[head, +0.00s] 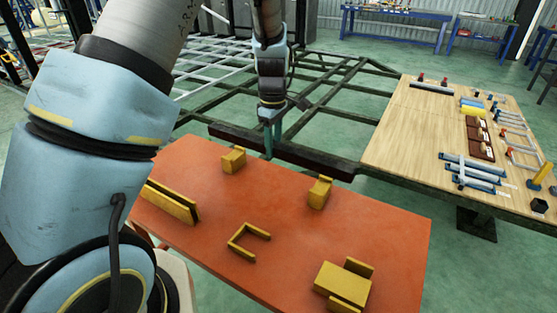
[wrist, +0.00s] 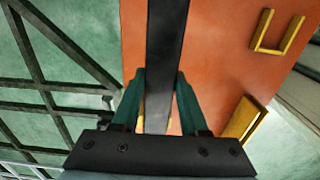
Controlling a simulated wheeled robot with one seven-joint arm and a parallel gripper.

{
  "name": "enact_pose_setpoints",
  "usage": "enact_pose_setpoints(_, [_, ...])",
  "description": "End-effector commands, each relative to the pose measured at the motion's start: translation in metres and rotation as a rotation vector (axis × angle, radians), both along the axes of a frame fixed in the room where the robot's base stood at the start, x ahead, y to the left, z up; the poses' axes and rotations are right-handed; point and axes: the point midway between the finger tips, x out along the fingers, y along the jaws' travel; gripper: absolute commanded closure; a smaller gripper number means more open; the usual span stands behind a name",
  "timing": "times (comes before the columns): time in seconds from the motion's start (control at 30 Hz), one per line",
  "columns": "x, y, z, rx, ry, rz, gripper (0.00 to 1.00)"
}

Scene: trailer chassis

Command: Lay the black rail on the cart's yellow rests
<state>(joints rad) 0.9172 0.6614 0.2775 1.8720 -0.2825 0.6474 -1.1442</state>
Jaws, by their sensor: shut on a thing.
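The black rail (head: 315,161) is a long dark bar, held crosswise along the far edge of the orange cart (head: 390,235). My gripper (head: 268,145) is shut on it near its middle, and the wrist view shows the rail (wrist: 166,50) between the teal fingers (wrist: 160,74). Two small yellow rests, a left one (head: 233,160) and a right one (head: 320,192), stand on the cart on the near side of the rail in the head view. The rail appears apart from both. Its exact height above the cart is hard to tell.
The cart also carries a yellow bracket (head: 178,203) at left, a U-shaped yellow frame (head: 238,243) and a yellow block holder (head: 343,285). A wooden table (head: 405,145) with tools and parts adjoins at right. The dark chassis frame (head: 330,85) lies behind.

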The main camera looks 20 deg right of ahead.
Motion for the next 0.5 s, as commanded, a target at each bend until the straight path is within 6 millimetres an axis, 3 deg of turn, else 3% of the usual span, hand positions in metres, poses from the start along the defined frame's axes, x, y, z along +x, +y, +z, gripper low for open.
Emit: enact_pose_setpoints(0.5, [0.000, 0.000, -0.052, 0.000, 0.000, 0.000, 1.00])
